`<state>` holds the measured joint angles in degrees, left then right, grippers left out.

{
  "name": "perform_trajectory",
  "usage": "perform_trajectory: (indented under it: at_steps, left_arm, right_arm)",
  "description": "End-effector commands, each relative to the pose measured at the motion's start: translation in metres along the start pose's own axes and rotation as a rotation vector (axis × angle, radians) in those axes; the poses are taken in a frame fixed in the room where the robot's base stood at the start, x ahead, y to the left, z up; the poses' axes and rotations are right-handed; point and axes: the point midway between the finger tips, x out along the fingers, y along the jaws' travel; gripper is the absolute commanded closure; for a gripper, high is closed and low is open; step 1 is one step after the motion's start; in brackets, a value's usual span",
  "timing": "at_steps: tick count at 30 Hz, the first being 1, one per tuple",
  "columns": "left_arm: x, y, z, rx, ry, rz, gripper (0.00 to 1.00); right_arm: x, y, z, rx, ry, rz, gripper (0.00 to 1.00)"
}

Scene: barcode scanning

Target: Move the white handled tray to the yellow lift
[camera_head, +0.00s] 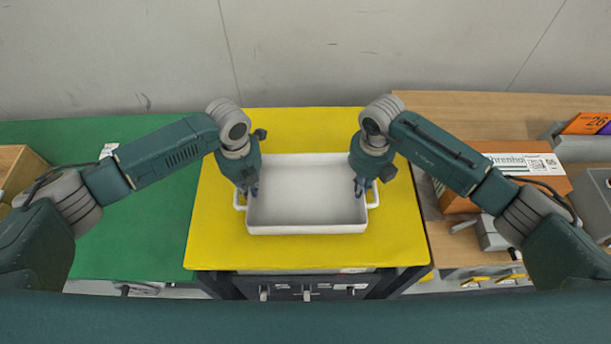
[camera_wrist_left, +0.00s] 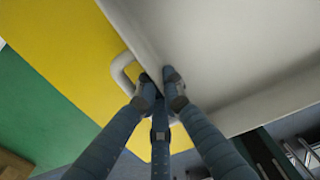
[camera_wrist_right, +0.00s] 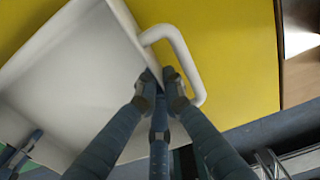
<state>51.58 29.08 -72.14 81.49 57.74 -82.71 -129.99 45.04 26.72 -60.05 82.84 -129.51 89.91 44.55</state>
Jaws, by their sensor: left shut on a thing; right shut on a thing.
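The white handled tray (camera_head: 306,205) is over the middle of the yellow lift (camera_head: 405,235) in the head view. It looks level and empty; I cannot tell whether it rests on the lift top or hangs just above it. My left gripper (camera_head: 250,190) is shut on the tray's left side wall beside the handle. In the left wrist view, the fingers (camera_wrist_left: 160,85) straddle the wall next to the white handle (camera_wrist_left: 122,70). My right gripper (camera_head: 362,188) is shut on the right side wall; its fingers (camera_wrist_right: 160,80) sit beside the right handle (camera_wrist_right: 185,60).
A green table (camera_head: 130,235) stands left of the lift. A wooden table (camera_head: 470,105) stands right of it, with an orange and white box (camera_head: 530,165) and grey devices (camera_head: 490,235). A grey wall (camera_head: 300,50) is behind. Yellow surface is bare around the tray.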

Motion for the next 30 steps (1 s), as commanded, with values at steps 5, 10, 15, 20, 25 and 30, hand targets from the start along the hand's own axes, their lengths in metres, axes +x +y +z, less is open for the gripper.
perform_trajectory:
  at_steps: [5, 10, 15, 20, 25, 30]
  left_arm:
    - [0.0016, 0.0020, 0.0001, -0.002, 0.001, 0.004, 0.74]
    - [0.0014, 0.0016, 0.0001, -0.002, 0.000, 0.003, 0.74]
    - [0.0013, 0.0014, 0.0003, -0.001, 0.000, 0.003, 0.45]
    - [0.0015, 0.0015, 0.0001, -0.002, 0.000, 0.003, 0.43]
    - [0.0015, 0.0015, 0.0001, -0.002, 0.000, 0.003, 0.43]
    - [-0.0041, 0.0011, 0.0007, -0.001, -0.001, 0.002, 0.43]
  right_arm:
    - [0.0013, -0.0018, 0.0002, 0.002, 0.000, -0.004, 0.74]
    - [0.0013, -0.0014, 0.0001, 0.001, 0.000, -0.003, 0.74]
    - [0.0013, -0.0011, 0.0000, 0.001, 0.000, -0.002, 0.74]
    - [0.0014, -0.0011, 0.0000, 0.001, 0.000, -0.002, 0.74]
    - [0.0014, -0.0011, 0.0000, 0.001, 0.000, -0.002, 0.74]
    - [0.0014, -0.0010, -0.0001, 0.001, 0.001, -0.002, 0.74]
